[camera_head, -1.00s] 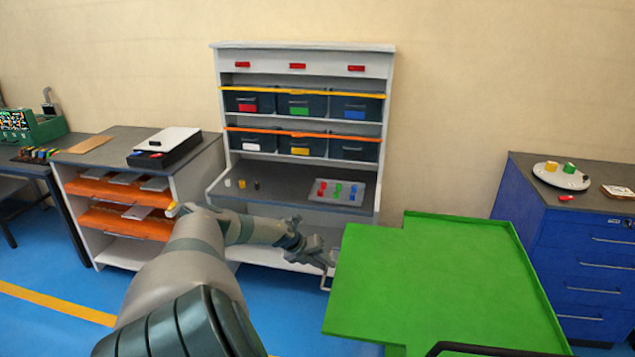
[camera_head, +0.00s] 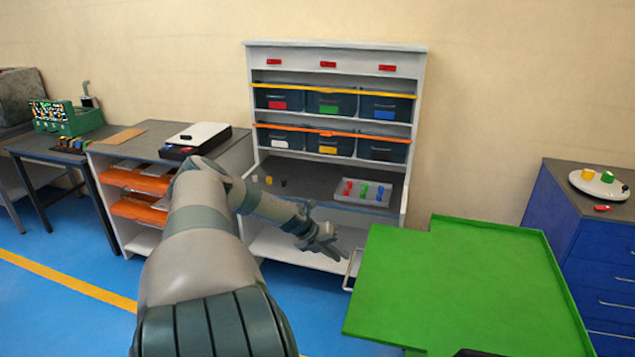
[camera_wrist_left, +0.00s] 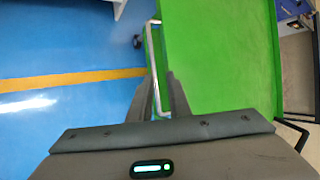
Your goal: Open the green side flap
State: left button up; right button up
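A green flat-topped unit (camera_head: 455,285) with a low raised rim fills the lower right of the head view. It also fills the right of the left wrist view (camera_wrist_left: 220,55). A pale metal bar handle (camera_head: 351,270) stands at its left side; it shows in the left wrist view too (camera_wrist_left: 151,60). Which panel is the side flap is hard to tell from above. My left gripper (camera_head: 328,241) is open and empty, just left of the handle in the head view. In the wrist view the handle passes between its fingers (camera_wrist_left: 159,85); contact is not visible. My right gripper is out of view.
A grey shelf unit (camera_head: 337,55) with bins stands behind. A blue drawer cabinet (camera_head: 600,260) is at the right. A workbench with orange shelves (camera_head: 135,180) is at the left. Blue floor (camera_head: 75,245) is clear at the lower left.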

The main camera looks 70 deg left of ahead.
pick_arm(q)
jog(key=p+v, duration=0.9)
jog(key=v, duration=0.1)
jog(key=shift+s, duration=0.35)
jog(key=shift+a, duration=0.1)
dwell(0.7)
